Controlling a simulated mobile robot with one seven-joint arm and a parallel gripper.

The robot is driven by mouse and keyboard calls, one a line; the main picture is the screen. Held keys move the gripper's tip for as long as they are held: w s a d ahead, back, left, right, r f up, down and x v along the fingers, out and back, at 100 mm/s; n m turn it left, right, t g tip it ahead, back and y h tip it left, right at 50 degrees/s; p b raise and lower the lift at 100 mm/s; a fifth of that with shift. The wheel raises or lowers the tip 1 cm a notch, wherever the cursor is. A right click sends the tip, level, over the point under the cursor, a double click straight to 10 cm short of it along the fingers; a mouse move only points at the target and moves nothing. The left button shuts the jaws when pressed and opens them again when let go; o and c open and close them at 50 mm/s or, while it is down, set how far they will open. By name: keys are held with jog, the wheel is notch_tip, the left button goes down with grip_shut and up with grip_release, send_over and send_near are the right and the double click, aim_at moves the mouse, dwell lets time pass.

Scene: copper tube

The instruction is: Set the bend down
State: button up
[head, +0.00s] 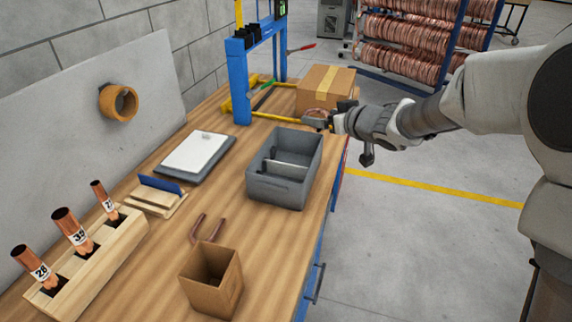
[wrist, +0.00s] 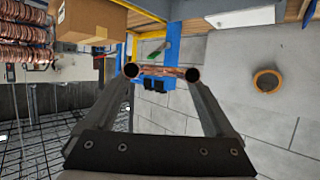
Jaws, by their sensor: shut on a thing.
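My gripper (head: 326,121) is shut on a copper bend (head: 316,112), held up above the right side of the workbench, in front of the closed cardboard box. In the wrist view the bend (wrist: 161,71) spans between my two fingertips, with dark round ends showing at each side. Its full shape is hard to make out. A grey divided bin (head: 283,192) stands on the bench, nearer than my gripper and to its left in the head view. It looks empty apart from its light divider.
A blue press frame (head: 241,85) with yellow bars stands behind the bin. The closed carton (head: 326,88) is beside it.

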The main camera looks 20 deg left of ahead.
jog(key=s+a+f+b, duration=0.5)
jog(key=a+f, duration=0.2)
jog(key=f, duration=0.2)
jog(key=shift+s+a+f, duration=0.3)
jog(key=shift+a+f, duration=0.1)
jog(key=shift+f+b, duration=0.7)
jog(key=shift+b, duration=0.05)
jog(key=o, duration=1.1)
jog(key=shift+r, duration=0.1)
